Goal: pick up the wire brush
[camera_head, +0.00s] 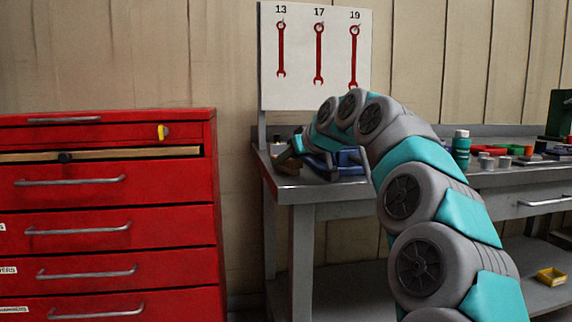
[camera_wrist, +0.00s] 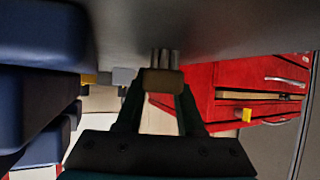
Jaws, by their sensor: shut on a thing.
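The wire brush (camera_wrist: 163,82) shows in the wrist view as a brown block with pale metal bristles on its far side. My gripper (camera_wrist: 160,90) is shut on it, with one dark finger on each side. The bristles end at a grey surface, and I cannot tell whether they touch it. In the head view my gripper (camera_head: 296,147) is at the left end of the bench, largely hidden behind my arm. A small brown part of the brush (camera_head: 284,157) shows there near the bench's edge.
A red drawer cabinet (camera_head: 110,220) stands left, across a gap. A wrench board (camera_head: 300,85) rises behind. Bottle (camera_head: 461,150) and cups stand right.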

